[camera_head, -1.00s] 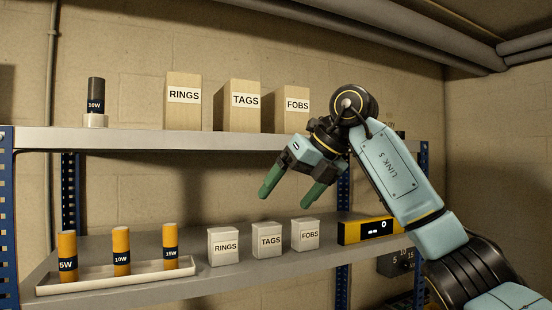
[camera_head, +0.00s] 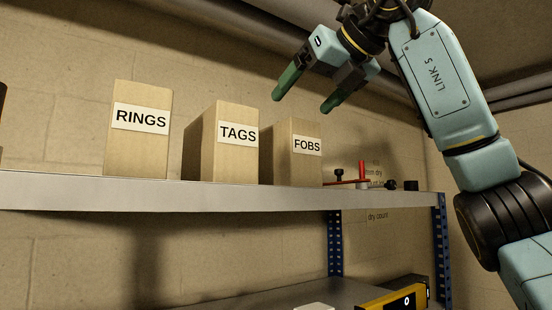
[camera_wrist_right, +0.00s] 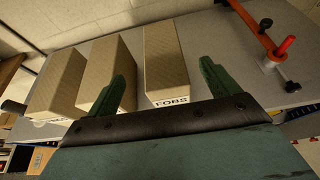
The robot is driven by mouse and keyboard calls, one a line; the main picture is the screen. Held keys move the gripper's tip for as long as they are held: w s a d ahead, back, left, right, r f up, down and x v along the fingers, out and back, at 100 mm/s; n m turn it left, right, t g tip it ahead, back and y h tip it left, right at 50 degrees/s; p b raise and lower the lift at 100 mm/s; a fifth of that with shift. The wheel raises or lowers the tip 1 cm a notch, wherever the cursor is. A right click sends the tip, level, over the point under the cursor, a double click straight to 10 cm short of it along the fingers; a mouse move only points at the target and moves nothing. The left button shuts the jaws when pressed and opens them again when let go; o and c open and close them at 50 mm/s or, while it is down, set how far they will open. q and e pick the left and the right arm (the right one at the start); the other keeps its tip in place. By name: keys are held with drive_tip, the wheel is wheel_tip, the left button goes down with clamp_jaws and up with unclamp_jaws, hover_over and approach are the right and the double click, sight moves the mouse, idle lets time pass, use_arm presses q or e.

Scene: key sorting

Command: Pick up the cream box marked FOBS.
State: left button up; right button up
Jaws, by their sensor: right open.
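A tall tan box marked FOBS (camera_head: 307,166) stands upright on the upper shelf, at the right end of a row of similar boxes. My right gripper (camera_head: 302,102) is open and empty above it in the head view, apart from it. In the right wrist view the FOBS box (camera_wrist_right: 166,50) shows between and beyond the open fingers of my right gripper (camera_wrist_right: 162,72). On the lower shelf only the top of a small pale box (camera_head: 313,307) shows; its label is out of frame. My left gripper is not in view.
Tall tan boxes marked TAGS (camera_head: 237,160) and RINGS (camera_head: 141,150) stand left of FOBS on the upper shelf (camera_head: 100,195). A red bar with an upright knob (camera_head: 362,172) and small black parts lie to the right. A yellow device (camera_head: 393,300) is on the lower shelf.

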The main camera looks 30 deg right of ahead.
drive_tip(key=x, duration=0.3)
drive_tip(key=shift+p+x, duration=0.45)
drive_tip(key=shift+x, duration=0.45)
drive_tip(key=x, duration=0.1)
drive_tip(key=p+x, duration=0.1)
drive_tip(key=x, duration=0.1)
drive_tip(key=shift+w+d+f, duration=0.2)
drive_tip(key=shift+w+f, duration=0.05)
drive_tip(key=shift+f, duration=0.1)
drive_tip(key=shift+w+f, duration=0.1)
drive_tip(key=shift+w, duration=0.05)
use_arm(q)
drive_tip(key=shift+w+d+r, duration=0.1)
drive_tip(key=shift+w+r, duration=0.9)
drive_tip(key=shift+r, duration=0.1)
use_arm(e)
drive_tip(key=shift+a, duration=0.1)
drive_tip(key=shift+s, duration=0.2)
drive_tip(key=shift+c, duration=0.9)
clamp_jaws()
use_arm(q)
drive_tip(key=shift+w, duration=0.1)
use_arm(e)
drive_tip(key=shift+r, duration=0.3)
